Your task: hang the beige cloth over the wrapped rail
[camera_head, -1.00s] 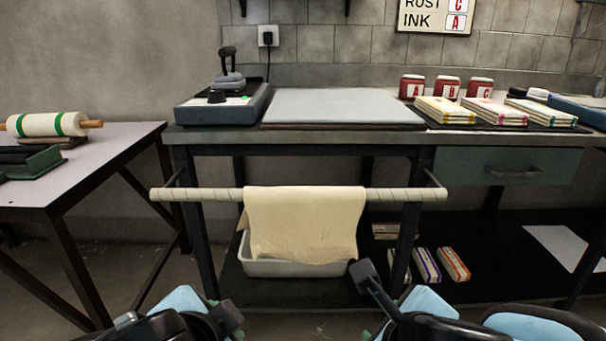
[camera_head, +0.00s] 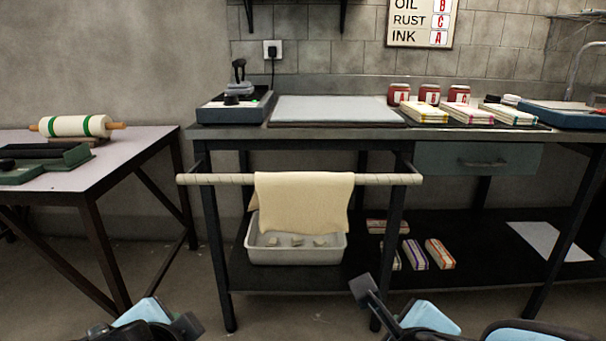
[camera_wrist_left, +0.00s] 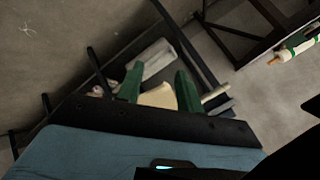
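The beige cloth (camera_head: 303,203) hangs draped over the wrapped rail (camera_head: 222,179), near the middle of its length, with the front flap hanging down and a bit of the back layer showing at its left. In the left wrist view the cloth (camera_wrist_left: 158,96) shows at a distance between the two green fingers of my left gripper (camera_wrist_left: 158,80), which are spread apart and empty. In the head view my left arm shows low at the left, apart from the cloth. My right gripper (camera_head: 372,300) is low at the centre right, clear of the cloth; its fingers are not clear.
A white tub (camera_head: 296,253) with small blocks stands on the lower shelf behind the cloth. The workbench (camera_head: 290,131) above holds a grey board, jars and stacked packets. A side table (camera_head: 130,150) with a green-banded roller (camera_head: 76,126) stands at left. The floor in front is open.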

